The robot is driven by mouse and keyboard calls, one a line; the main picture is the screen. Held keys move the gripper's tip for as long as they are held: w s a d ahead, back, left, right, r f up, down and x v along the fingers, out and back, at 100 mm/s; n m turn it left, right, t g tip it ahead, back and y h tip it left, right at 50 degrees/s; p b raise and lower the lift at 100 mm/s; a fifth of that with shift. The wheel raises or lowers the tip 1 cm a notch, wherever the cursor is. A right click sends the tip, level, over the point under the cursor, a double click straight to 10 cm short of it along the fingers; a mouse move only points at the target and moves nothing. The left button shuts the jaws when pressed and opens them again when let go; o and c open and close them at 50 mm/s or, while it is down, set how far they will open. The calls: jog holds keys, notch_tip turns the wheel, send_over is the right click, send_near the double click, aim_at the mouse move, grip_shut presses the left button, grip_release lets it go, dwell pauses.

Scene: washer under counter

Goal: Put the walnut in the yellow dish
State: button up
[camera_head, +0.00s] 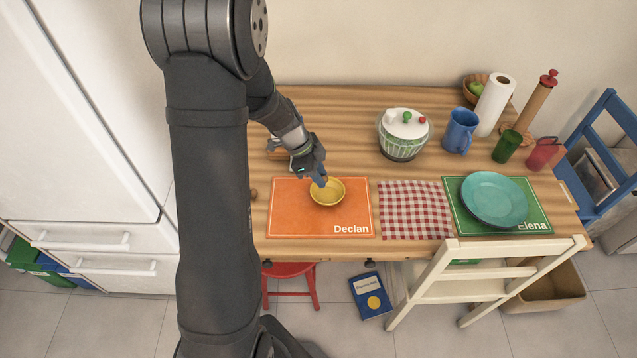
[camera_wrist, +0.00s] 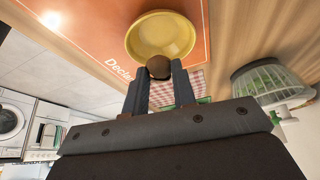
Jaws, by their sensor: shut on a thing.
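The yellow dish (camera_head: 327,193) sits on the orange placemat (camera_head: 292,213) marked "Declan", left of the table's middle. My gripper (camera_head: 318,178) is at the dish's back edge, pointing down. In the wrist view my gripper (camera_wrist: 160,85) is shut on a round brown walnut (camera_wrist: 159,67) at its fingertips. There the walnut overlaps the near rim of the yellow dish (camera_wrist: 160,40); I cannot tell whether it touches. In the head view my fingers hide the walnut.
Another small brown round thing (camera_head: 253,194) lies left of the placemat, partly behind my arm. Bare wood lies behind the dish.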

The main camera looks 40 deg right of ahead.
aim_at(325, 195)
jog(key=shift+w+f, duration=0.15)
jog(key=shift+f, duration=1.95)
jog(key=shift+f, duration=0.4)
jog(key=shift+f, duration=0.2)
jog(key=o, duration=0.7)
jog(key=shift+c, duration=0.2)
